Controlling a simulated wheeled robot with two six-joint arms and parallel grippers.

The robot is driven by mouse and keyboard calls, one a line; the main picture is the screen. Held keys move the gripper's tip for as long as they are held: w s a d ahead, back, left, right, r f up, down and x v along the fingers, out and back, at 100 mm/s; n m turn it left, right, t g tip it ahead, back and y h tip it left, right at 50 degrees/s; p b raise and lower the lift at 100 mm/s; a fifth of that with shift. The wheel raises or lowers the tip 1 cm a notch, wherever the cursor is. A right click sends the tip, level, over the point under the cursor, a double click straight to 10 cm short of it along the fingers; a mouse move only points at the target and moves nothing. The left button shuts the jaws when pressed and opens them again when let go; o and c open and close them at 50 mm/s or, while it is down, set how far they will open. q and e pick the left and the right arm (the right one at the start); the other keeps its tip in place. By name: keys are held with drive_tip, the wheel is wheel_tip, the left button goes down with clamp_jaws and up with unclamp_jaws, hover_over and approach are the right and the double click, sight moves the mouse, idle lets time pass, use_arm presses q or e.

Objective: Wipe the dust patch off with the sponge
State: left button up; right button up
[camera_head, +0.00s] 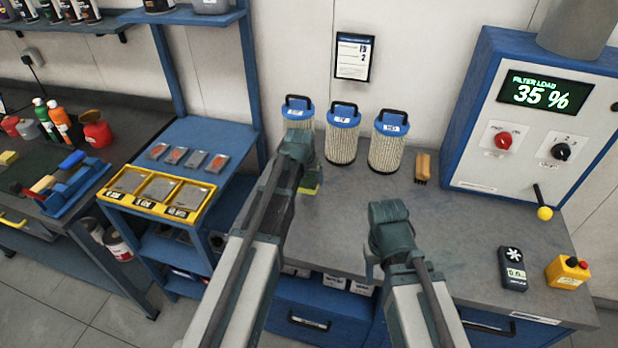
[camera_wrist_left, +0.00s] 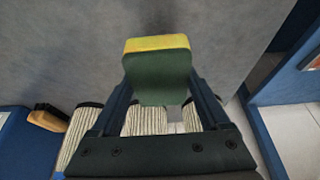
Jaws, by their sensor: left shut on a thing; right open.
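My left gripper (camera_head: 304,172) is over the left part of the grey bench top (camera_head: 345,225), in front of the filters. It is shut on the sponge (camera_head: 311,188), which is mostly hidden by the arm in the head view. In the left wrist view, the sponge (camera_wrist_left: 157,70) is a block with a yellow layer and a dark green layer between the fingers. I cannot tell whether it touches the bench. My right gripper (camera_head: 388,225) is over the middle of the bench, open and empty. I cannot clearly make out the dust patch; faint darker smudges show on the bench.
Three pleated filters with blue caps (camera_head: 342,133) stand along the wall, with a wooden brush (camera_head: 423,167) beside them. A control cabinet (camera_head: 535,110) reading 35 % stands at the back right. A handheld meter (camera_head: 513,268) and a yellow button box (camera_head: 567,271) lie at the right.

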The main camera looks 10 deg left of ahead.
use_arm(q)
drive_tip(key=shift+f, duration=0.1)
wheel_tip(320, 180, up, 3)
drive_tip(key=p, duration=0.3)
idle(0.6)
wheel_tip(320, 180, down, 3)
drive_tip(key=b, duration=0.3)
drive_tip(key=shift+r, duration=0.2)
